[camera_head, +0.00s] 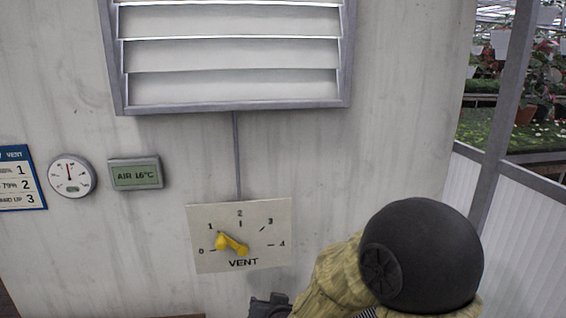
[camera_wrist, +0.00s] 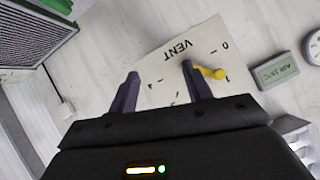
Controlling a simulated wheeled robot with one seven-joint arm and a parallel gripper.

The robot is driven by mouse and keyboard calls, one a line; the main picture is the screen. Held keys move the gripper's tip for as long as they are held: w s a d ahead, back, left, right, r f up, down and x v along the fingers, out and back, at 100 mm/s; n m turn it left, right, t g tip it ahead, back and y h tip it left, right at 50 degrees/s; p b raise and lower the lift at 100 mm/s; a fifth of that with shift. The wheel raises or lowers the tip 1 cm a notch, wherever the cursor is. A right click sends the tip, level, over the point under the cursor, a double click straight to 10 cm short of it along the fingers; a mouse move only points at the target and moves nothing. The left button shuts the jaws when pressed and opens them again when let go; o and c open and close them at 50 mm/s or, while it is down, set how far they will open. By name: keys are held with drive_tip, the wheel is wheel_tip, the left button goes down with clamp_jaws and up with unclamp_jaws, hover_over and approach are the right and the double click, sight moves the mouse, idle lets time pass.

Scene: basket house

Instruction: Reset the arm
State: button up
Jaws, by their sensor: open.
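My gripper (camera_wrist: 159,76) is open in the wrist view, with two dark fingers spread apart and nothing between them but the white VENT plate (camera_wrist: 160,58) beyond. In the head view only a dark part of my gripper (camera_head: 268,304) shows at the bottom edge, below the VENT plate (camera_head: 270,228); its fingertips cannot be made out there. My arm, with a tan sleeve and a black round joint, fills the lower right. The yellow lever (camera_head: 231,244) on the plate points up-left, close to the 1 mark. In the wrist view the yellow lever (camera_wrist: 212,73) is beside one finger, which partly overlaps it; contact cannot be told.
A louvred vent (camera_head: 230,52) is on the wall above, joined to the plate by a thin rod (camera_head: 237,155). A round gauge (camera_head: 72,176), an AIR display (camera_head: 136,174) and a blue-edged sign (camera_head: 20,178) are at left. A metal post (camera_head: 508,95) stands at right, with plants beyond.

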drive_tip(key=s+d+f+g+h+p, duration=0.1)
drive_tip(key=s+d+g+h, duration=0.2)
drive_tip(key=s+d+g, duration=0.5)
drive_tip(key=s+d, duration=0.7)
drive_tip(key=d, duration=0.4)
drive_tip(key=shift+s+g+h, duration=0.25)
drive_tip(key=shift+g+h, duration=0.05)
drive_tip(key=shift+a, duration=0.1)
drive_tip(key=shift+c, duration=1.2)
drive_tip(key=shift+w, duration=0.1)
drive_tip(key=shift+c, duration=0.2)
